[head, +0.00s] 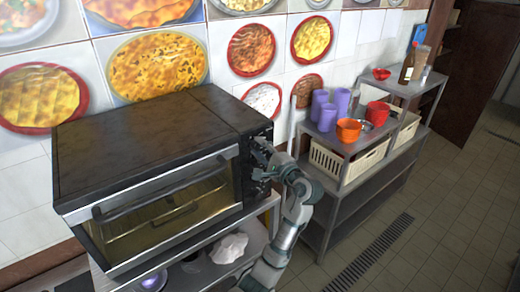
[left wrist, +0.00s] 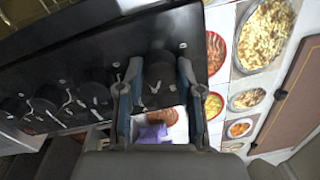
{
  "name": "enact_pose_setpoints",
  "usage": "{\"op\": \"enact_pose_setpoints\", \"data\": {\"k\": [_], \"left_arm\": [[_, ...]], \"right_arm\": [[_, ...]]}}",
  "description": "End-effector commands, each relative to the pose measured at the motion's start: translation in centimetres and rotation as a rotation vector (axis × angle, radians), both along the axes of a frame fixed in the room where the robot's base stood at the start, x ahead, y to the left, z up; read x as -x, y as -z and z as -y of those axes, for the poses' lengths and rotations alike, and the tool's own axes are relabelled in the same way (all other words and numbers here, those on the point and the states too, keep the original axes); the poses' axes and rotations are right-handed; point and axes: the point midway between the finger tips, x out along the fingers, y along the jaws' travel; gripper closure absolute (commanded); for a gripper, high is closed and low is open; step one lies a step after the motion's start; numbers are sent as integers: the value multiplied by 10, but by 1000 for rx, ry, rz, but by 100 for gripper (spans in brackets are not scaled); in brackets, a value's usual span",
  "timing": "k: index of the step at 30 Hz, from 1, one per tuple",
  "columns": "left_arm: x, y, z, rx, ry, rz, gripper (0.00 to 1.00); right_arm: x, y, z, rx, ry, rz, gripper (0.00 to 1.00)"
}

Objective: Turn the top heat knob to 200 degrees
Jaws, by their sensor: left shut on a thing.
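The oven (head: 150,160) is a dark box with a glass door and a black control panel down its right front side. In the left wrist view several black knobs with white marks sit in a row on the panel (left wrist: 110,50). My left gripper (head: 264,157) is at the upper part of this panel. In the left wrist view its two fingers (left wrist: 160,76) are on either side of the end knob, the top heat knob (left wrist: 158,74), and shut on it. The knob's setting cannot be read. My right gripper is not in view.
Right of the oven stands a grey shelf (head: 345,143) with purple cups (head: 325,110), orange bowls (head: 348,130) and a basket. A tiled wall with food pictures is behind. The floor (head: 440,220) at right is clear.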

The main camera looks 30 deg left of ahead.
Motion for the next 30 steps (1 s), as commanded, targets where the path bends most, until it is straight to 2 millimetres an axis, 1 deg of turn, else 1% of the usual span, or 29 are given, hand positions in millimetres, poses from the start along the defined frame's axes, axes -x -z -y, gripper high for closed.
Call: {"op": "enact_pose_setpoints", "data": {"k": [14,15,17,18,26,30], "left_arm": [[-2,3,1,-2,6,-18,99],[-2,3,1,-1,6,-18,59],[-2,3,1,-2,5,-18,44],[-1,3,1,-2,5,-18,39],[1,1,1,-3,2,-14,39],[5,2,9,-2,2,-15,39]], "right_arm": [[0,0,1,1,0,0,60],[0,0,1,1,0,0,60],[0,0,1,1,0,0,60],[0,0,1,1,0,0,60],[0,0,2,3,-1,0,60],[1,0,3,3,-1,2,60]]}}
